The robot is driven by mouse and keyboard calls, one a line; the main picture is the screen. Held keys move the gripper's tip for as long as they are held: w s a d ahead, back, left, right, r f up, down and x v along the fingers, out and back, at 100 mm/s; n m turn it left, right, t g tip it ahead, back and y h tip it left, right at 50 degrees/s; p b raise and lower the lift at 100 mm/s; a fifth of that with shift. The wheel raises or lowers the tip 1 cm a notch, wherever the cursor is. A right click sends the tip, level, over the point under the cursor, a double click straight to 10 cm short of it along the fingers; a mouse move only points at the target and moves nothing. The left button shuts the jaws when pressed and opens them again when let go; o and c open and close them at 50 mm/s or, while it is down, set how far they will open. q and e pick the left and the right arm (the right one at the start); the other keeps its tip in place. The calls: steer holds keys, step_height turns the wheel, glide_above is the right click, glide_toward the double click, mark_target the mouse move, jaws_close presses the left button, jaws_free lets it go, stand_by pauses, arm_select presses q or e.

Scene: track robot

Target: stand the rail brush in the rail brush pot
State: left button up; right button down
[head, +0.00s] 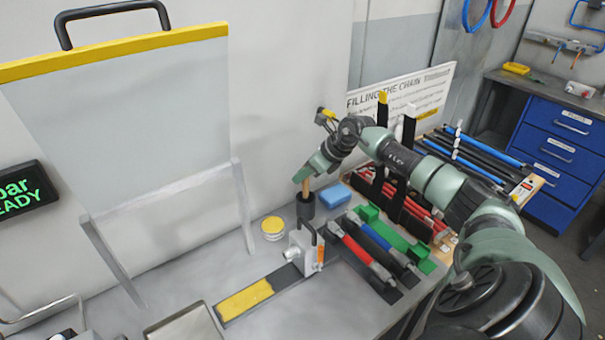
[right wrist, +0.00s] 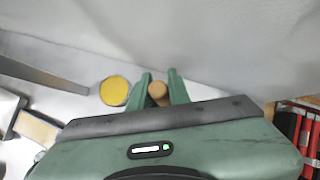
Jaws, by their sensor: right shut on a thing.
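The rail brush (head: 306,188) shows as a light wooden handle, held upright or nearly so. Its lower end goes into the mouth of the dark round rail brush pot (head: 306,208) on the bench; its bristles are hidden. My right gripper (head: 304,175) is just above the pot and shut on the handle. In the right wrist view the round wooden end of the rail brush (right wrist: 158,91) sits between the green fingers of my right gripper (right wrist: 160,88); the pot is hidden there. I cannot tell whether the brush touches the pot's bottom. My left gripper is not in view.
A yellow-topped tin (head: 273,228) stands left of the pot, a blue block (head: 336,195) to its right. In front are a grey clamp-like device (head: 302,250) and red and blue handled tools (head: 365,258). A large grey panel (head: 130,120) stands at left.

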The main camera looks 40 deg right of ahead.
steer(key=c, duration=1.2)
jaws_free()
steer(key=shift+c, duration=0.2)
steer(key=b+v, duration=0.3)
steer(key=v, duration=0.4)
steer(key=shift+s+r, duration=0.25)
steer(key=shift+r, duration=0.05)
